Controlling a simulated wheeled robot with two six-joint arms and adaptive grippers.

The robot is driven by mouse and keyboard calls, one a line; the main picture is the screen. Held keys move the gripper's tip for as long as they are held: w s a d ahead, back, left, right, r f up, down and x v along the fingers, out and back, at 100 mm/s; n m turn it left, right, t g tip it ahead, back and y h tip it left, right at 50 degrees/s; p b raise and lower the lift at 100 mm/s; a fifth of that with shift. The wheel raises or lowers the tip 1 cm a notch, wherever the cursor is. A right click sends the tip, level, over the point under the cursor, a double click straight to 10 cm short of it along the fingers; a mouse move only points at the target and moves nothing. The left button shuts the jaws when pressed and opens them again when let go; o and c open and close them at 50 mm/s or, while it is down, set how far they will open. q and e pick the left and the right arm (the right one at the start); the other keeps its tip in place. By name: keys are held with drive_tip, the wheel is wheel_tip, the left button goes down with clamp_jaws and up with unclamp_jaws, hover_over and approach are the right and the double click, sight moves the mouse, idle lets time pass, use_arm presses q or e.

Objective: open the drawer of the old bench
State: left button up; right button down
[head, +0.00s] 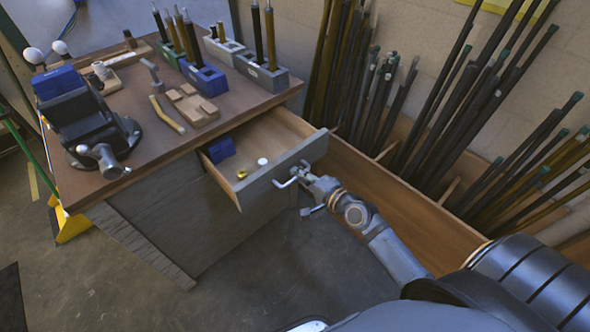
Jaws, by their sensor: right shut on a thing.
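The old bench (75,185) has a brown top and a worn grey wooden front. Its drawer (268,177) is pulled out, its inside in view. A blue block (221,149), a small yellow-brass part (242,174) and a white round piece (262,162) lie in it. A metal bar handle (289,177) is fixed to the grey drawer front. My right gripper (303,178) is at the handle and shut on it, its arm coming from the lower right. My left gripper is not in view.
A black vise (88,120) stands at the bench's left front corner. Blue and grey holders (203,78) with upright rods stand at the back. A wooden bin (400,195) with many dark rods is right of the drawer. The floor (240,270) before the bench is clear.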

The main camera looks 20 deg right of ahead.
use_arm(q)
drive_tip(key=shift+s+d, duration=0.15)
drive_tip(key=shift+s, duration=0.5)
use_arm(e)
drive_tip(key=shift+v, duration=0.8)
drive_tip(key=c, duration=1.7)
unclamp_jaws()
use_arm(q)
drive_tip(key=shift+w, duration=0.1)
use_arm(e)
drive_tip(key=shift+f, duration=0.1)
drive_tip(key=f+v, duration=0.1)
drive_tip(key=v, duration=0.7)
drive_tip(key=f+v, duration=0.1)
drive_tip(key=v, duration=0.4)
drive_tip(key=shift+s+f, duration=0.25)
drive_tip(key=shift+f, duration=0.05)
drive_tip(key=shift+d, duration=0.1)
